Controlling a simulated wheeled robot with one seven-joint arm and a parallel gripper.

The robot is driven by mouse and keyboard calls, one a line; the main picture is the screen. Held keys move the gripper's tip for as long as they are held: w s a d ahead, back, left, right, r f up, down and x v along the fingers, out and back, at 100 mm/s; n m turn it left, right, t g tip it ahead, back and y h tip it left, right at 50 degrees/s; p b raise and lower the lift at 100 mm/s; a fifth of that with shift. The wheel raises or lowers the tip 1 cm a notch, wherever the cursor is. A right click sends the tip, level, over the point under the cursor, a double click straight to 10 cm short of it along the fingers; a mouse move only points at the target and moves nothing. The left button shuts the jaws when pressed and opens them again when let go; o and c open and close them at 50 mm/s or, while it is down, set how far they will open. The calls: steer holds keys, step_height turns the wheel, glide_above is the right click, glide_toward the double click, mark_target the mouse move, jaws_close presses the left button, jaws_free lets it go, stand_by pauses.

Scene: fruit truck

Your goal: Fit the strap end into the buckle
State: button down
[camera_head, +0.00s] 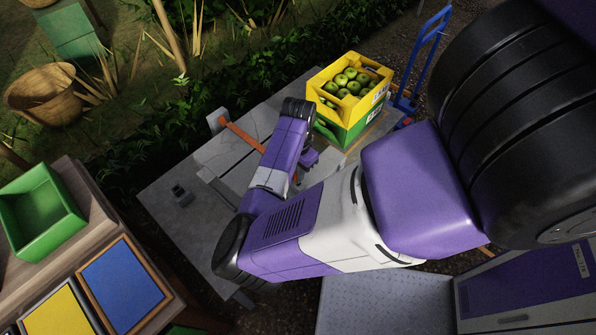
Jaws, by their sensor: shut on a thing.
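An orange strap (241,135) runs across a grey slatted crate or box lid (226,155) on the grey table and passes behind my forearm. My gripper (309,158) is a small purple part just right of my forearm, over the right side of the grey box. It is shut on the strap end, though its fingertips are largely hidden. A bit of orange shows just below it. I cannot make out the buckle for certain; a small dark object (181,195) lies on the table's left part, apart from the strap.
A yellow crate (322,93) of green apples stands on a green crate (341,134) behind my gripper. A blue hand truck (426,50) is beside them. A green bin (37,211) and blue and yellow panels are at left. The table's left part is mostly clear.

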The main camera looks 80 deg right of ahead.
steer(key=shift+f+b, duration=0.95)
steer(key=shift+f, duration=0.7)
steer(key=c, duration=1.4)
jaws_free()
step_height(320, 180, up, 8)
steer(key=shift+f, duration=0.1)
steer(key=shift+d, duration=0.15)
